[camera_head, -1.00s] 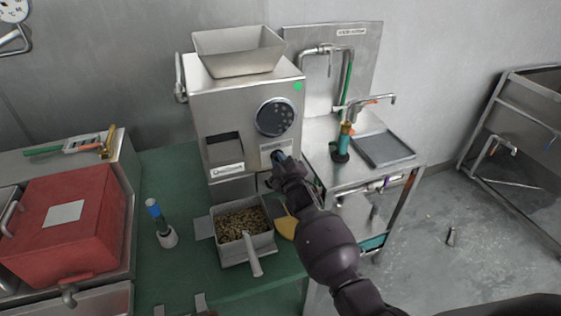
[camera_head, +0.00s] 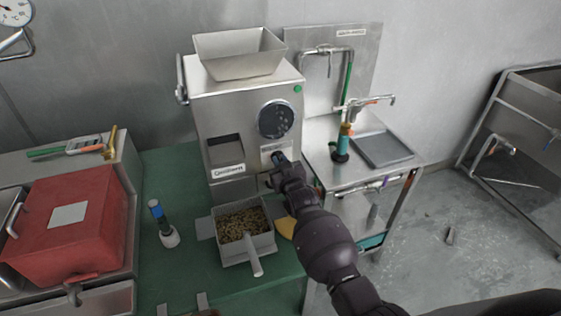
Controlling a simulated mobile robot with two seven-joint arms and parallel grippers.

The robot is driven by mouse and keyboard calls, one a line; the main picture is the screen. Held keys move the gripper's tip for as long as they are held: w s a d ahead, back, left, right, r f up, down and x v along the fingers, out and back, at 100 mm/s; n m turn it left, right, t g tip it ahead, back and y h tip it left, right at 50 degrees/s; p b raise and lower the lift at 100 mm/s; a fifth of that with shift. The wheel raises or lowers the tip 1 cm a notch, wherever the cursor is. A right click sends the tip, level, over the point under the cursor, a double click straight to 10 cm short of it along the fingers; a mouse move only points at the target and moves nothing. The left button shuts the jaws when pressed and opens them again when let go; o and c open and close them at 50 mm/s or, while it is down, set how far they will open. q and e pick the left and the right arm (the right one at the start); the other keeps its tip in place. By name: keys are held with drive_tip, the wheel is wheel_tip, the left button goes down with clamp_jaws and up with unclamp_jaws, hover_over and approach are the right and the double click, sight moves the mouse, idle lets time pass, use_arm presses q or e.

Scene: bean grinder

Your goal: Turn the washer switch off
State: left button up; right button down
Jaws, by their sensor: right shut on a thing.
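The bean grinder (camera_head: 232,105) is a steel box with a hopper (camera_head: 240,50) on top, a round dark dial (camera_head: 275,119) and a green light (camera_head: 298,89) on its front. My right gripper (camera_head: 279,160) is at the lower right of the grinder's front, below the dial, shut on a small part there. The gripper and wrist hide that part, so I cannot make out the switch itself or its position. No item labelled as a washer is readable.
A tray of beans (camera_head: 243,225) with a handle sits below the grinder on the green table (camera_head: 185,280). A blue-topped brush (camera_head: 162,222) and a red box (camera_head: 68,220) are left. A steel sink stand (camera_head: 345,178) with faucets is right.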

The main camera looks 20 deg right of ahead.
drive_tip(key=shift+m, duration=0.6)
drive_tip(key=c, duration=1.2)
unclamp_jaws()
drive_tip(key=shift+o, duration=0.2)
drive_tip(key=s, duration=1)
drive_tip(key=shift+s+d, duration=0.15)
drive_tip(key=shift+s, duration=0.25)
